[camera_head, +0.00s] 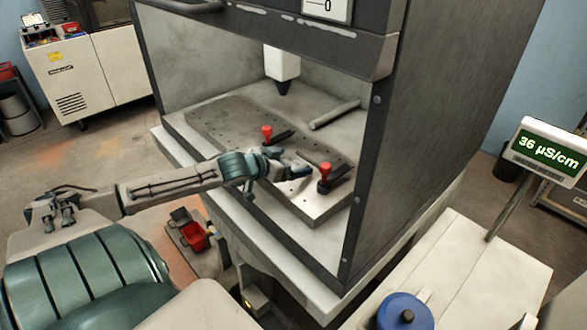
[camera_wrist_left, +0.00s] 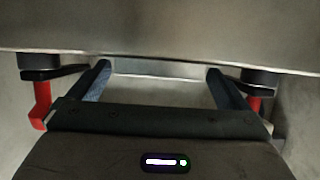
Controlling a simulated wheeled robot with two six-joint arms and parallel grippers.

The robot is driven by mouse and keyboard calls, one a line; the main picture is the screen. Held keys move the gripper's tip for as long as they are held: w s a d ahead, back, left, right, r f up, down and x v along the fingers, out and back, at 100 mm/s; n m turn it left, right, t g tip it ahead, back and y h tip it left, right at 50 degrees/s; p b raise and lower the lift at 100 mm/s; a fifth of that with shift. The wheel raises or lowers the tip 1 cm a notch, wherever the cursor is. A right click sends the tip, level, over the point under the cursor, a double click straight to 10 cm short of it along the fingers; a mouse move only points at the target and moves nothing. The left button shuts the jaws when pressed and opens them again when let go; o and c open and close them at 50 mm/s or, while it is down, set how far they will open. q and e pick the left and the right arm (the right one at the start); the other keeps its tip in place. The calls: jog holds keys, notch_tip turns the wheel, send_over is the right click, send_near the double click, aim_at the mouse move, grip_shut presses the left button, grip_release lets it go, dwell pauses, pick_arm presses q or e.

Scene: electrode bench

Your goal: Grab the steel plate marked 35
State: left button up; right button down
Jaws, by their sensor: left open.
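My left gripper (camera_head: 297,167) reaches into the machine's open front, between two red-handled clamps (camera_head: 267,132) (camera_head: 325,172). In the left wrist view its two fingers (camera_wrist_left: 158,78) are apart. A pale metal strip (camera_wrist_left: 160,69), perhaps the near edge of a plate, shows between and just beyond the fingertips; I cannot tell whether they touch it. No number 35 is readable in either view, so I cannot confirm which piece is the marked plate. My right gripper is not in view.
The clamps stand on a grey drilled bed (camera_head: 215,118). A pale bar (camera_head: 334,114) lies farther back, and a dark-tipped white head (camera_head: 283,68) hangs above. A display (camera_head: 548,150) reads 36 µS/cm. A red bin (camera_head: 194,236) and a blue round object (camera_head: 405,312) stand outside.

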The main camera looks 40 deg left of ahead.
aim_at(292, 163)
pick_arm(q)
jog(key=shift+w+f, duration=0.15)
jog(key=shift+w, duration=0.25)
jog(key=shift+d, duration=0.1)
jog(key=c, duration=1.5)
jog(key=shift+r, duration=0.2)
jog(key=shift+r, duration=0.6)
notch_tip(292, 163, up, 2)
jog(key=shift+r, duration=0.15)
jog(key=shift+s+d+r+p, duration=0.2)
jog(key=shift+s+d+p, duration=0.15)
jog(key=shift+s+p, duration=2.2)
jog(key=shift+s+d+r+p, duration=0.15)
jog(key=shift+s+d+p, duration=0.15)
jog(key=shift+s+p, duration=2.3)
jog(key=shift+s+d+r+p, duration=0.2)
jog(key=shift+s+d+p, duration=0.15)
jog(key=shift+s+p, duration=2.2)
